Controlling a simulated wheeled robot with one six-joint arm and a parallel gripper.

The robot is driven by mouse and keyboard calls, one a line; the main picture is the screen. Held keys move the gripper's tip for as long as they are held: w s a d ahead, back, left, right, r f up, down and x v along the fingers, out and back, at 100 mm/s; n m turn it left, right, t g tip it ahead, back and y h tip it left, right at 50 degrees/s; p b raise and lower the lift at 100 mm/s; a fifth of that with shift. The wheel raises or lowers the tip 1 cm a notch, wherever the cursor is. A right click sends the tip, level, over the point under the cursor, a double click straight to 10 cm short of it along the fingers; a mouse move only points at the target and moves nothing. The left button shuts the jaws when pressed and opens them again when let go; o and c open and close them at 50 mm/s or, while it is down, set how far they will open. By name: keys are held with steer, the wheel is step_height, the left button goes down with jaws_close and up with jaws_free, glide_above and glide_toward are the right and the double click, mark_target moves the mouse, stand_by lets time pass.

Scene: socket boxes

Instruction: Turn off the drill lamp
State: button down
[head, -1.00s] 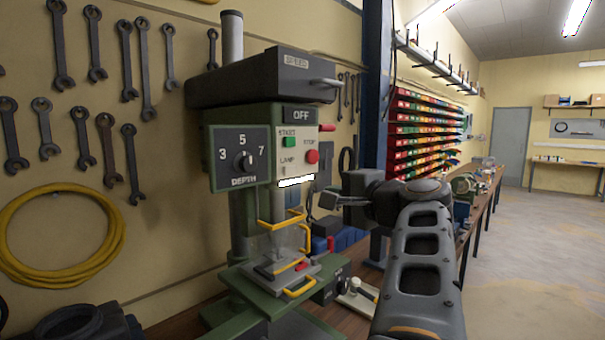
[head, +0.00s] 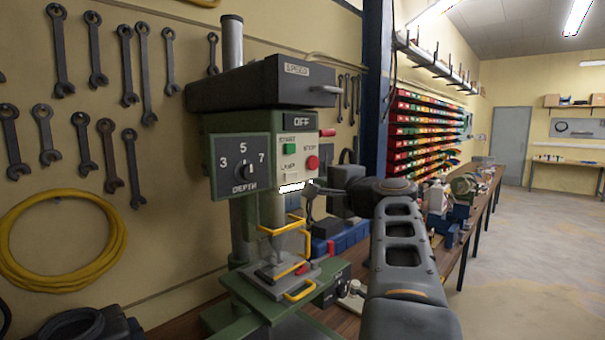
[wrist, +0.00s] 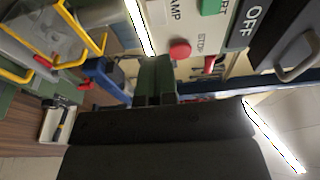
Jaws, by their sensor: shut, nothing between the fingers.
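The green drill press (head: 215,130) stands against the wall at the left of the bench. Its cream panel (head: 303,148) carries a LAMP label (head: 288,167), low on the left. A bright white lamp strip (head: 290,188) glows along the panel's lower edge; it also shows in the wrist view (wrist: 140,27). My gripper (head: 311,188) is shut and empty, its tip beside the right end of the strip. In the wrist view the fingers (wrist: 155,68) lie together just below the panel. I cannot tell whether they touch the drill. The lamp switch is too small to make out clearly.
A depth dial (head: 247,168) is to the left. A yellow-framed guard (head: 290,240) is below the head.

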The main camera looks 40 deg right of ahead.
mark_target(297, 177)
steer(key=w+p, duration=0.2)
steer(key=w, duration=0.5)
steer(key=shift+w, duration=0.25)
